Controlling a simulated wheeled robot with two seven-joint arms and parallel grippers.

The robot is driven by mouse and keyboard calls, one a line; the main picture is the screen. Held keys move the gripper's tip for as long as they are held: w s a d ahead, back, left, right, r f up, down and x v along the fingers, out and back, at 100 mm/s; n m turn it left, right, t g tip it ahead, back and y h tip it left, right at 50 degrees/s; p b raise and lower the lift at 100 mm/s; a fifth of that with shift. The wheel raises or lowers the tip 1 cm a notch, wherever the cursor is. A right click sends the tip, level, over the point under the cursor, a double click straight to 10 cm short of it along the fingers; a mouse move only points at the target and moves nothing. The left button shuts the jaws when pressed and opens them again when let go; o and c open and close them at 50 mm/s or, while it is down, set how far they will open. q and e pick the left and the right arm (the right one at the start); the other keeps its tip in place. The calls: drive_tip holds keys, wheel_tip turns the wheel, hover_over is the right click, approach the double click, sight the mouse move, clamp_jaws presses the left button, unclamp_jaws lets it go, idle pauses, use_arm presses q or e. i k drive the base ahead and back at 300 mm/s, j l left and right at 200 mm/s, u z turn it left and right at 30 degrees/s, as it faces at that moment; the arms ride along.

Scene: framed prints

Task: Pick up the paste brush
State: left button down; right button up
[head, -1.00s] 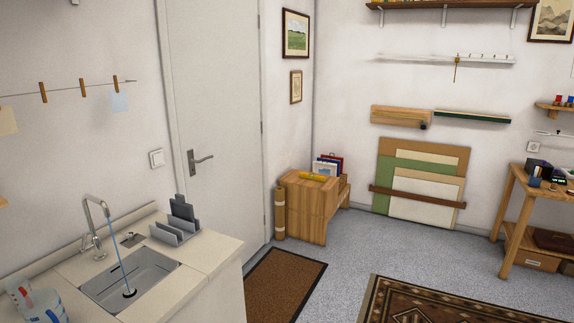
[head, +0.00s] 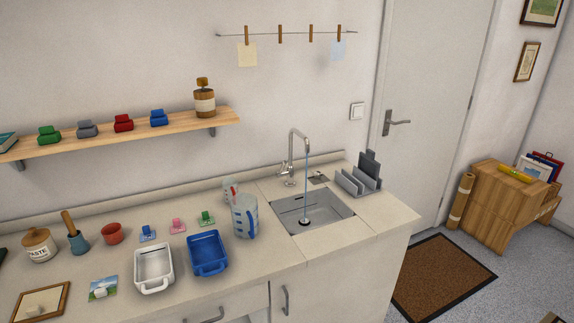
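A wooden handle (head: 68,222) sticks up, tilted, from a small blue-grey holder (head: 79,243) on the counter at the left in the head view. It looks like the paste brush, but its lower end is hidden in the holder. A jar labelled PASTE (head: 39,246) with a wooden lid stands just left of it. Neither of my grippers is in view.
The counter (head: 245,284) also bears a white tray (head: 154,272), a blue tray (head: 208,252), measuring jugs (head: 245,217), small coloured clips and a framed picture (head: 40,303). Water runs into the sink (head: 325,222). A shelf (head: 70,144) hangs above. A doormat (head: 440,275) lies right.

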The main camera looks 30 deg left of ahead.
sight(66, 218)
drive_tip(key=j+u, duration=0.15)
drive_tip(key=u, duration=2.2)
